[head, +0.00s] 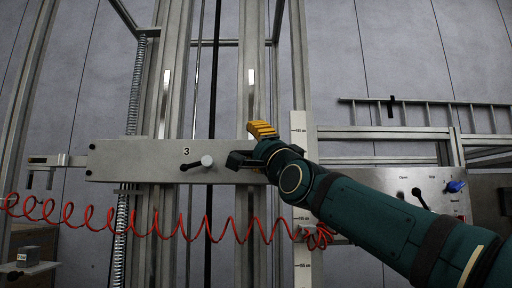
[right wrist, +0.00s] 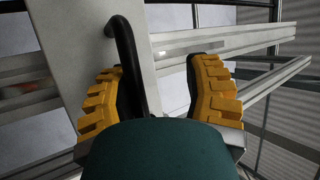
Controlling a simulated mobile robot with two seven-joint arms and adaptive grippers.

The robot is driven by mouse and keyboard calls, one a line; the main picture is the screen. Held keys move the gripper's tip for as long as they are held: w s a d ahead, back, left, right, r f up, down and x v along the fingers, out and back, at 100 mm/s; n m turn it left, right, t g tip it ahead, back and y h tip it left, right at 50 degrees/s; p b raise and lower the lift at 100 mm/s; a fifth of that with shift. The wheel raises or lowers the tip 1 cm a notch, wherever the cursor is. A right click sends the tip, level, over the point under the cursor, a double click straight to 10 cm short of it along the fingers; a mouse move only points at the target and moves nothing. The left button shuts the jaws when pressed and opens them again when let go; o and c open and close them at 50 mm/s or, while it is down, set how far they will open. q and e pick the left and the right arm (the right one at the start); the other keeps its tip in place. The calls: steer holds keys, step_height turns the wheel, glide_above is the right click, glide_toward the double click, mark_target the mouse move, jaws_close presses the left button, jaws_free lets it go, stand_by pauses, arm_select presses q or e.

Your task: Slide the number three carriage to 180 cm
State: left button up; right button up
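The number three carriage (head: 130,160) is a grey horizontal plate marked "3" across the upright rails in the head view. A black bar handle (right wrist: 128,45) stands off the plate in the right wrist view. My right gripper (head: 262,135) is at the plate's right end. In the right wrist view its orange-padded fingers (right wrist: 163,90) are apart, with the handle between them, close to the left finger. Contact is unclear. A pale scale strip (head: 303,205) with cm labels stands right of the plate, partly hidden by my arm.
A coiled red cable (head: 140,225) hangs below the carriage. A panel (head: 395,185) with a black lever and a blue knob is behind my arm at right. A ladder-like rail (head: 430,108) is above it. A spring (head: 137,85) runs beside the left uprights.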

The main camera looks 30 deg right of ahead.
stand_by(0.3)
steer(key=v, duration=1.2)
steer(key=shift+f, duration=0.1)
